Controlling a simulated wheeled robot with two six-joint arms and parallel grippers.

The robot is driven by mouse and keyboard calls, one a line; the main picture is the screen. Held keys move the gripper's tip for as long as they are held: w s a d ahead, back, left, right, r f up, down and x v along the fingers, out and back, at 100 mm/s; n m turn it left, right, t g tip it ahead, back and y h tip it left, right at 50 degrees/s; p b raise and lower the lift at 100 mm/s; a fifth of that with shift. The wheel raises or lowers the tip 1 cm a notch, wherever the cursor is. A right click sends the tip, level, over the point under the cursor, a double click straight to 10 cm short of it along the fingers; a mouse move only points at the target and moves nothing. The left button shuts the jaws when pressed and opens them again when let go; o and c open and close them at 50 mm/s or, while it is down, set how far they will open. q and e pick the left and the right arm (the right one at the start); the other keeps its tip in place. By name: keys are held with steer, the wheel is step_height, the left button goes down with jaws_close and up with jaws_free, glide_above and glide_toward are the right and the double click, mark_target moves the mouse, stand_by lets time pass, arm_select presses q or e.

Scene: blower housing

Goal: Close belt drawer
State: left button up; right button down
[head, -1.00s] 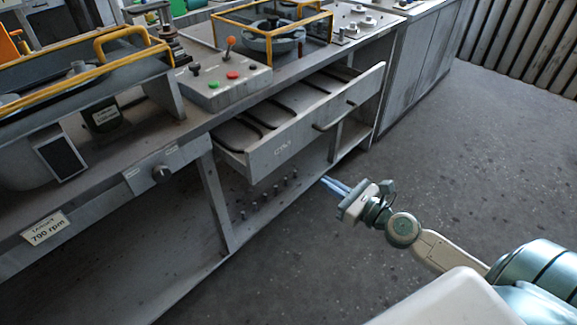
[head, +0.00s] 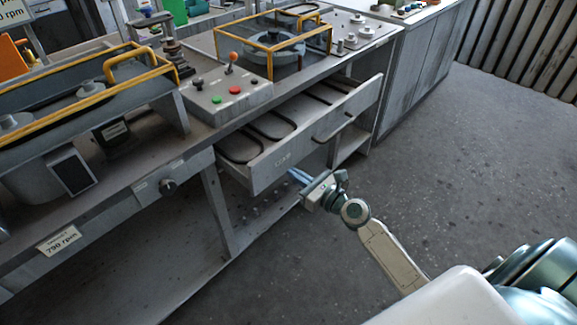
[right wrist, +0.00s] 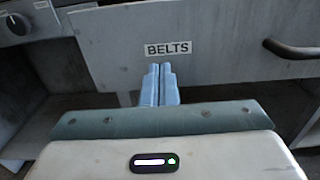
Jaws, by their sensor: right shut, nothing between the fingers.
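The belt drawer (head: 318,137) is pulled out from under the workbench in the head view, with dark belts (head: 270,125) lying in it. Its front carries a "BELTS" label (right wrist: 168,48) and a dark bar handle (right wrist: 291,48), which lies to the right in the right wrist view. My right gripper (head: 297,174) is shut and empty, close in front of the drawer front near its lower edge. In the right wrist view its blue fingertips (right wrist: 160,67) point at the front just below the label; I cannot tell whether they touch. My left gripper is not in view.
The workbench carries a control box (head: 228,95) with buttons and a lever, and yellow-framed housings (head: 272,45). A lower shelf (head: 262,222) lies under the drawer. A grey cabinet (head: 425,75) stands behind. The floor (head: 470,180) at right is clear.

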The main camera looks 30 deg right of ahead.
mark_target(280, 164)
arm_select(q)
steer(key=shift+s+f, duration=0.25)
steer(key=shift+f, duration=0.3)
arm_select(e)
steer(key=shift+x, duration=1.6)
steer(key=shift+w+a, duration=0.1)
steer(key=shift+w, duration=0.2)
steer(key=p+x, duration=0.1)
steer(key=x, duration=0.4)
steer(key=shift+w+a+r, duration=0.1)
steer(key=shift+w+a, duration=0.05)
steer(key=shift+w, duration=0.2)
steer(key=x, duration=0.6)
steer(key=shift+w, duration=0.1)
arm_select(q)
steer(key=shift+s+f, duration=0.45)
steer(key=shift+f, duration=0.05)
arm_select(e)
steer(key=shift+r, duration=0.15)
